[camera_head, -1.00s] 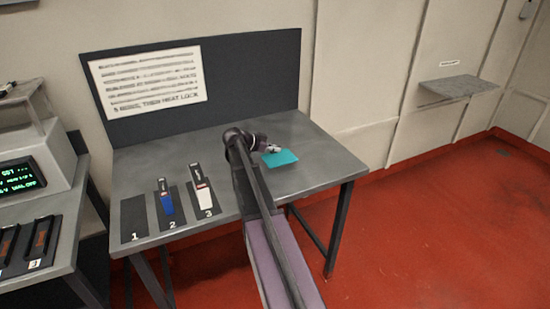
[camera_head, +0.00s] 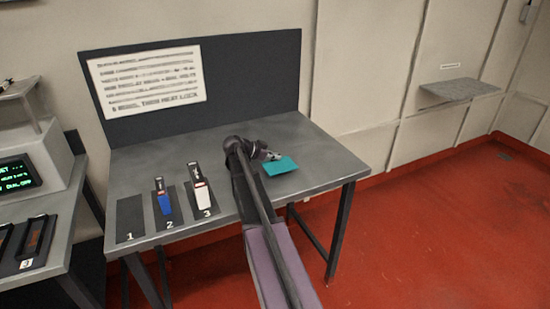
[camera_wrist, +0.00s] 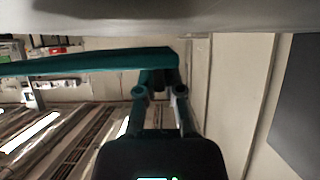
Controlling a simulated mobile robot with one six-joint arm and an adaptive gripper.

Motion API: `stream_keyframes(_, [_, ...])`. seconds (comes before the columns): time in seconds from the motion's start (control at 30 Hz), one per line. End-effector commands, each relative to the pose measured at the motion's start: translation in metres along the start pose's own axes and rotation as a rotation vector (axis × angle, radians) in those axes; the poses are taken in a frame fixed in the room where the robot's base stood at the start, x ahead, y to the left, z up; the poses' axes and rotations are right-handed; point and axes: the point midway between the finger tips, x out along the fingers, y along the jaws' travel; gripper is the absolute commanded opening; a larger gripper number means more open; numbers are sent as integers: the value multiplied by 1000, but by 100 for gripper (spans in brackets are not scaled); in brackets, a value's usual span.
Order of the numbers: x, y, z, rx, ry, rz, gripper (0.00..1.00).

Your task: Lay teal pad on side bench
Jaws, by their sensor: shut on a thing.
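The teal pad (camera_head: 281,166) is a thin flat sheet over the right part of the grey bench (camera_head: 325,160) in the head view. My gripper (camera_head: 272,155) is shut on the pad's far-left edge. The wrist view shows the teal pad (camera_wrist: 95,62) nearly edge-on between the fingers of my gripper (camera_wrist: 160,88). A grey surface (camera_wrist: 150,15) runs along the top of that view, close to the pad. I cannot tell whether the pad touches the bench.
Numbered dark mats lie on the bench's left, with a blue block (camera_head: 165,204) and a white block (camera_head: 203,197). A panel with a sign (camera_head: 148,80) stands behind. A second bench with a lit display (camera_head: 15,174) is at left; a wall shelf (camera_head: 459,89) is at right.

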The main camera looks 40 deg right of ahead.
Motion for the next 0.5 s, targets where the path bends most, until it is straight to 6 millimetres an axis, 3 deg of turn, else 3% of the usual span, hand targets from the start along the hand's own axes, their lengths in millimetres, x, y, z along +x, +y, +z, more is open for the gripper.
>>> stream_keyframes(0.5, [6,2,11,-3,-3,3,0])
